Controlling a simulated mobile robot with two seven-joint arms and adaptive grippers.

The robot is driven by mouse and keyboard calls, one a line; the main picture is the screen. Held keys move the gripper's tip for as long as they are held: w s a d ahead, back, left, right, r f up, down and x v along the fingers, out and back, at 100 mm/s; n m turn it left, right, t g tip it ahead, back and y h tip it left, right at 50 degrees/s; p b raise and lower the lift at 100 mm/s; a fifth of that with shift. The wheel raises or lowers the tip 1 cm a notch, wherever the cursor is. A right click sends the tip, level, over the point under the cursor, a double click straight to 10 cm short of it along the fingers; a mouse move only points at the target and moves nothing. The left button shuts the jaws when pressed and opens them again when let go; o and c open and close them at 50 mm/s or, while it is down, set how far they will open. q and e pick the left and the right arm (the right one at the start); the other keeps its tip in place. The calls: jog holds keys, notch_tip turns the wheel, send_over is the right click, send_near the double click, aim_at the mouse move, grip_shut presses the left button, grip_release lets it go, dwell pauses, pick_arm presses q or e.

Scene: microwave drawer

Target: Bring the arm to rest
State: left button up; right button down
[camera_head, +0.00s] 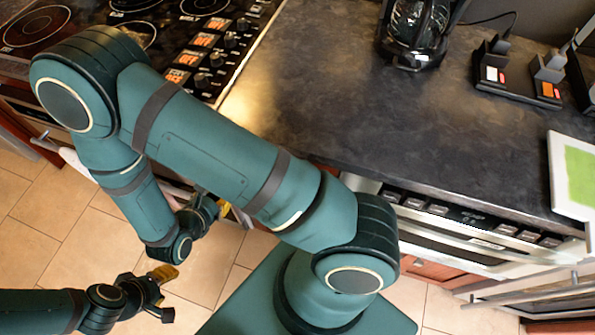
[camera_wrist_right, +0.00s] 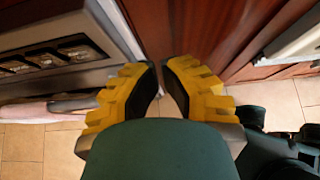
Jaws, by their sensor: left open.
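My left gripper (camera_head: 166,292) is at the lower left of the head view, over the tiled floor. Its yellow-padded fingers are apart and nothing shows between them. My right arm bends across the middle of the head view, over the counter edge and stove front. Its gripper (camera_head: 216,210) hangs low in front of the cabinets, partly hidden behind the arm. In the right wrist view, its yellow fingers (camera_wrist_right: 161,80) stand apart with a narrow empty gap, facing brown cabinet fronts (camera_wrist_right: 190,30).
The dark counter (camera_head: 330,105) holds a coffee maker (camera_head: 415,30) and a black socket block (camera_head: 520,80). A stove (camera_head: 150,30) is at upper left. A silver appliance front (camera_head: 470,240) and handle bars (camera_head: 530,290) are at right. Tiled floor (camera_head: 50,235) is open at lower left.

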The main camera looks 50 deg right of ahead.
dwell(0.6)
jog(key=s+a+f+m+g+y, duration=0.2)
jog(key=s+f+m+g+y, duration=0.1)
jog(key=s+m+g+y, duration=0.3)
jog(key=s+a+f+m+g+y, duration=0.2)
jog(key=s+f+m+g+y, duration=0.1)
jog(key=s+m, duration=0.3)
jog(key=w+m+t+y, duration=0.5)
jog(key=w+m, duration=0.3)
jog(key=m, duration=0.4)
jog(key=shift+w+r+t, duration=0.15)
jog(key=shift+t, duration=0.55)
